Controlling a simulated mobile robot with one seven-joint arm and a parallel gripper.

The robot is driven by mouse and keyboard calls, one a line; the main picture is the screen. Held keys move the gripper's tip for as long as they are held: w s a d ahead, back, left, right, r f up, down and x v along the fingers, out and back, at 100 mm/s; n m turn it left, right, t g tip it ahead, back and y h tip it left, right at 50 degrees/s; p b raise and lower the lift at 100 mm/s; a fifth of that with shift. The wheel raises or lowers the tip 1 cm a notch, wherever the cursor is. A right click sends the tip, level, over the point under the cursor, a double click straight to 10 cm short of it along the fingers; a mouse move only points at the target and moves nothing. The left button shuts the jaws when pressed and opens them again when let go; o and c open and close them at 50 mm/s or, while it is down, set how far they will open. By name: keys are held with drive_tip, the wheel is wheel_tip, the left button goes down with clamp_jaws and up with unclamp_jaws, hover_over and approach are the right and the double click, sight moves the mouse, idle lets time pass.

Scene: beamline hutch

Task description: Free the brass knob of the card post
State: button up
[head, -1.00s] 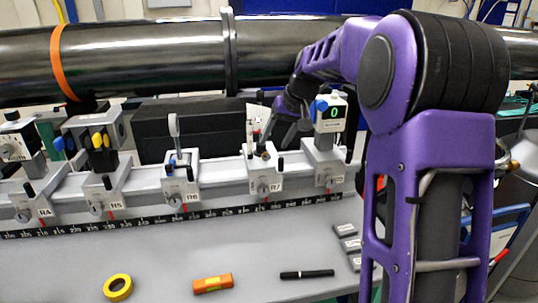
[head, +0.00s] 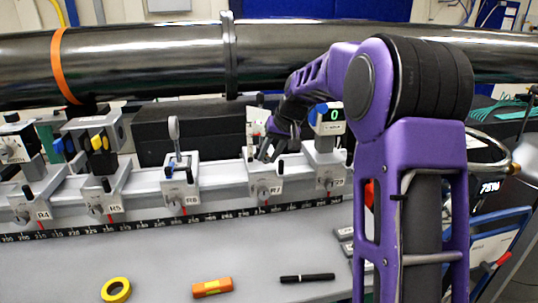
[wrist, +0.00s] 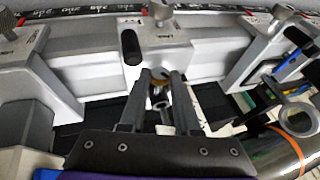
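The small brass knob (wrist: 159,76) shows in the wrist view, on the silver card post (wrist: 163,104) at the rear of the carrier labelled R7 (wrist: 165,52). In the head view the R7 carrier (head: 264,183) stands on the rail, and my gripper (head: 266,157) reaches down behind its top, hiding the knob. In the wrist view my gripper (wrist: 161,77) has one finger on each side of the knob, with the tips level with it. The fingers look apart, with narrow gaps beside the knob; contact is not clear.
A black-handled lever (wrist: 131,46) stands close to my left fingertip in the wrist view. The carrier with a green display (head: 330,117) stands just right of my gripper; carrier R6 (head: 181,185) is to the left. A large dark pipe (head: 150,62) runs behind the rail (head: 225,170).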

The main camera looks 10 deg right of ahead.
clamp_jaws()
drive_tip(key=shift+r, duration=0.1)
drive_tip(key=shift+a+r+n+h+p, duration=0.1)
drive_tip(key=shift+a+n+h+p, duration=0.25)
drive_tip(key=shift+h+p, duration=0.75)
drive_tip(key=h, duration=0.2)
drive_tip(key=shift+a+f+h, duration=0.2)
drive_tip(key=shift+a+h, duration=0.1)
drive_tip(key=shift+h, duration=0.1)
drive_tip(key=shift+a+n+h, duration=0.1)
drive_tip(key=shift+n+h, duration=0.25)
drive_tip(key=shift+h, duration=0.55)
drive_tip(key=shift+b, duration=0.3)
drive_tip(key=o, duration=0.9)
unclamp_jaws()
drive_tip(key=shift+c, duration=0.2)
